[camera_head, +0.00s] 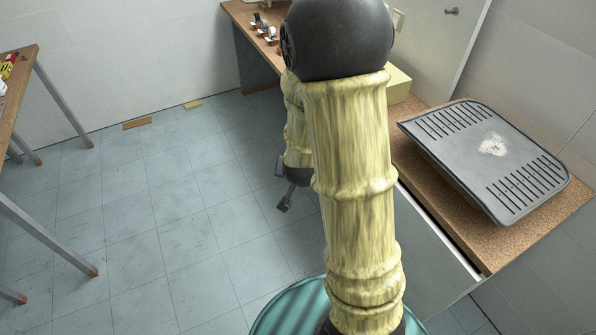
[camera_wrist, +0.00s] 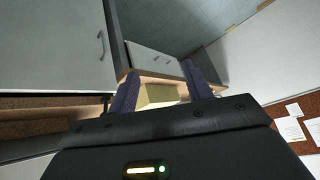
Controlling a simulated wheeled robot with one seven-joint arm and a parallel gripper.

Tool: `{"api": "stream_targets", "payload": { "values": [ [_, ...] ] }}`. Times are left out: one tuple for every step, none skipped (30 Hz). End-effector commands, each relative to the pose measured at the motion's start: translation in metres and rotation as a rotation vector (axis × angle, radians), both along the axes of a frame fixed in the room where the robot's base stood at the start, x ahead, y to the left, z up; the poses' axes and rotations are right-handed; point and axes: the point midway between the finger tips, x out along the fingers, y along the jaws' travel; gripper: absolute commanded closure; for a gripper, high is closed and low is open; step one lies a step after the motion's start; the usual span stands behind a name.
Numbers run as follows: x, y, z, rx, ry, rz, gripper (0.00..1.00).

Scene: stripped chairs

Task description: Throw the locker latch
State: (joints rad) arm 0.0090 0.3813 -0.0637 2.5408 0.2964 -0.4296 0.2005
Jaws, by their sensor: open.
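A pale door or panel (camera_head: 432,45) stands at the top right of the head view, with a small dark knob or handle (camera_head: 452,11). I cannot tell whether this is the locker latch. In the wrist view a grey panel (camera_wrist: 50,45) with a bar handle (camera_wrist: 101,46) is at the left, apart from my fingers. My gripper (camera_wrist: 163,88) is open, its two dark fingers spread. A yellow block (camera_wrist: 160,95) shows between them in the picture; contact is unclear. In the head view my arm hides much of the middle, and my gripper (camera_head: 285,205) shows small beside it.
A dark slotted chair panel (camera_head: 485,160) lies on a brown worktop (camera_head: 500,240) at right. A yellow box (camera_head: 398,86) sits behind my arm. A bench (camera_head: 240,22) with small items is at the back, a table (camera_head: 22,65) at left. The tiled floor (camera_head: 150,220) between is mostly clear.

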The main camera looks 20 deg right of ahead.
Motion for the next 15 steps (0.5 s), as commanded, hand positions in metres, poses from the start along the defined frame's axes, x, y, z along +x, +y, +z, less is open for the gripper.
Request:
{"api": "stream_targets", "payload": {
  "values": [
    [0.0,0.001,0.0,0.0,0.002,0.002,0.5],
    [0.0,0.001,0.0,0.0,0.003,0.003,0.5],
    [0.0,0.001,0.0,0.0,0.002,0.002,0.5],
    [0.0,0.001,0.0,0.0,0.002,0.002,0.5],
    [0.0,0.0,0.0,0.0,0.002,0.002,0.5],
    [0.0,0.0,0.0,0.0,0.002,0.002,0.5],
    [0.0,0.0,0.0,0.0,0.002,0.002,0.52],
    [0.0,0.0,0.0,0.0,0.002,0.002,0.58],
    [0.0,0.001,0.0,0.0,0.002,0.005,0.66],
    [-0.001,0.002,0.001,0.002,0.004,0.009,0.72],
    [-0.002,0.003,0.002,0.002,0.009,0.016,0.78],
    [-0.004,0.005,0.004,0.005,0.018,0.03,0.85],
    [-0.005,0.008,0.006,0.007,0.027,0.044,0.91],
    [-0.008,0.011,0.008,0.01,0.041,0.062,0.97],
    [-0.012,0.016,0.012,0.013,0.061,0.092,1.0]
  ]
}}
